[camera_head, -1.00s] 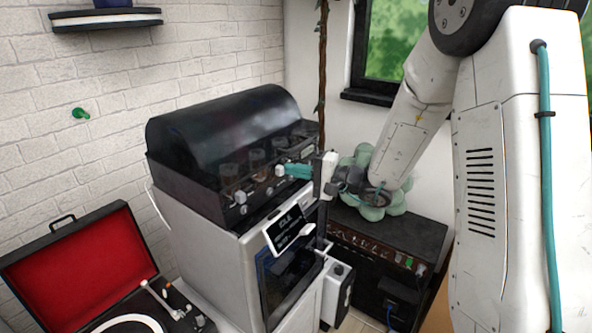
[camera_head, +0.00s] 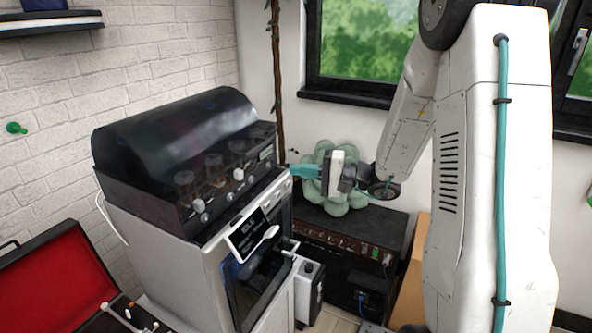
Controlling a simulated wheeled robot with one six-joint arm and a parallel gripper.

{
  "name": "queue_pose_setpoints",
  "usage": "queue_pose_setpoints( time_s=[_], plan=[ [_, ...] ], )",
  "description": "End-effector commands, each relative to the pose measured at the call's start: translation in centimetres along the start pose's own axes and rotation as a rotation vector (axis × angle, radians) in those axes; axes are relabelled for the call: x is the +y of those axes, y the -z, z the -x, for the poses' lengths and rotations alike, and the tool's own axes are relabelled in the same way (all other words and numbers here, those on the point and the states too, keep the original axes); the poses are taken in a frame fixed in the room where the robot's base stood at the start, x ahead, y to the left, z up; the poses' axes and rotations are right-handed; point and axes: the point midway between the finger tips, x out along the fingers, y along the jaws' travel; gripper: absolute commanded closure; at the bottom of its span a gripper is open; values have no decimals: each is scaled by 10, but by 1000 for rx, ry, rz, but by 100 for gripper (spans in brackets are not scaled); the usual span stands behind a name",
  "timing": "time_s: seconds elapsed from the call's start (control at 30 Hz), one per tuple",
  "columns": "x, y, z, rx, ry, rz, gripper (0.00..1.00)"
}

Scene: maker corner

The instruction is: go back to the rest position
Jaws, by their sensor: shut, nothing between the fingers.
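My gripper (camera_head: 292,170) is at the end of my white arm, in the middle of the view. Its teal fingers are shut and hold nothing. They point left, toward the right end of the control panel on the grey machine (camera_head: 185,262) with a dark domed lid. The fingertips look close to that panel in the picture; I cannot tell the exact gap. A green rounded cushion-like thing (camera_head: 338,205) is partly hidden behind my gripper.
A black amplifier-like box (camera_head: 385,228) stands behind, below my gripper. A small white unit (camera_head: 310,290) stands beside the machine. An open red-lined case (camera_head: 45,285) is at lower left. A window (camera_head: 365,45) is at the back. A tilted display (camera_head: 248,235) juts from the machine's front.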

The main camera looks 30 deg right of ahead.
Motion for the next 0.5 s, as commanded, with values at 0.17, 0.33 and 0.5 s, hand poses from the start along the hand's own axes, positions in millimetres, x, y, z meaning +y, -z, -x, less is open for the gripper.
queue_pose_setpoints(
  time_s=[0.17,0.33,0.5],
  plan=[
    [0,0,0,1,0,0,100],
    [0,0,0,1,0,-1,100],
    [5,-4,0,-18,-23,-92,100]
  ],
)
